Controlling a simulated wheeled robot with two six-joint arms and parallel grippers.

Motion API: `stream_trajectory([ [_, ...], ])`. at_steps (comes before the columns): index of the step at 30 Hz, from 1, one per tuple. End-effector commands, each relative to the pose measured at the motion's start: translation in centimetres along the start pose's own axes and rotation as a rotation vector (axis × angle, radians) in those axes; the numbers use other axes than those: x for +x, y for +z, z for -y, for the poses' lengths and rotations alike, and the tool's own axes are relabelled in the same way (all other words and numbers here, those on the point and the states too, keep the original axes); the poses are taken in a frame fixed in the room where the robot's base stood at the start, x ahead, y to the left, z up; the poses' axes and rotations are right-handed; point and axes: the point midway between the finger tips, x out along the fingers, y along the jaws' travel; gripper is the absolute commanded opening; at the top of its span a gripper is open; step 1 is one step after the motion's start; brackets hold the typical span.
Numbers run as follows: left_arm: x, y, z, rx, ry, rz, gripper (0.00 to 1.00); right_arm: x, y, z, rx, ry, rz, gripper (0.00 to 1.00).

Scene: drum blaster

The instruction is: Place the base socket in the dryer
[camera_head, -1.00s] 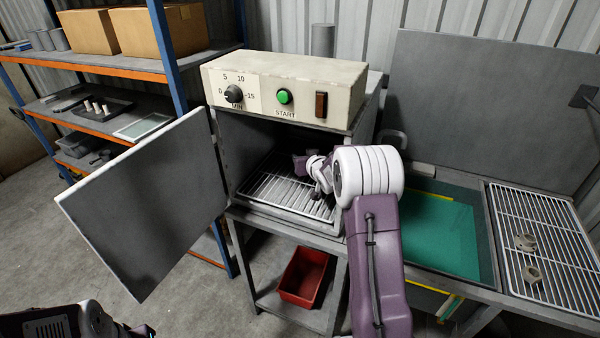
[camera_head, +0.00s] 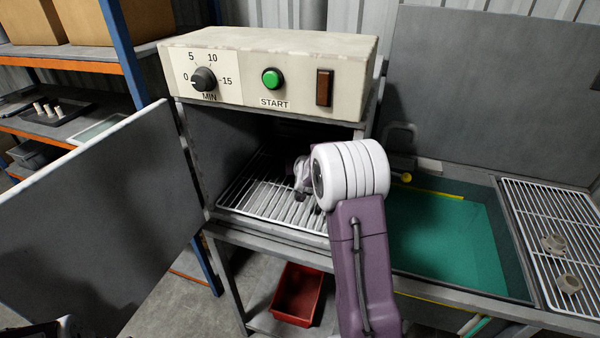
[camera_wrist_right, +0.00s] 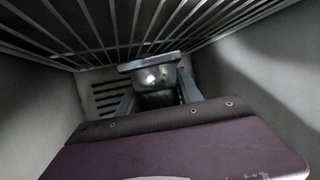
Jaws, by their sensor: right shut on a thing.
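The dryer (camera_head: 268,75) stands with its door (camera_head: 90,215) swung open to the left, and a wire rack (camera_head: 250,200) shows inside. My right arm reaches into the chamber. My right gripper (camera_wrist_right: 158,92) is shut on a shiny grey piece, apparently the base socket (camera_wrist_right: 158,75), close to the rack's bars. The wrist view does not show clearly whether the piece touches the rack. In the head view my own wrist mostly hides the gripper and the piece. My left gripper is out of view; only a bit of that arm shows at the bottom left.
Two small grey parts (camera_head: 553,243) lie on a wire grid (camera_head: 530,205) at the right, beside a green-bottomed basin (camera_head: 440,235). A red bin (camera_head: 298,293) sits below the dryer. A slotted vent (camera_wrist_right: 106,96) marks a chamber wall. Shelves stand at the left.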

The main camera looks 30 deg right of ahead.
Motion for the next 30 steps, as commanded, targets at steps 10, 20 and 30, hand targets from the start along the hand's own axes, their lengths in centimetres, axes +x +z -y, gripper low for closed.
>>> stream_trajectory([
  [10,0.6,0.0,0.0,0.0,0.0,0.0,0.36,1.1,2.5,0.0,-0.001,0.0,-0.002,0.0],
  [20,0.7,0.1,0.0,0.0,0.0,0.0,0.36,1.7,3.8,0.0,0.001,0.0,-0.006,0.0],
  [30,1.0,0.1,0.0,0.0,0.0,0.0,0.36,1.8,4.2,0.0,0.0,-0.001,-0.002,0.64],
])
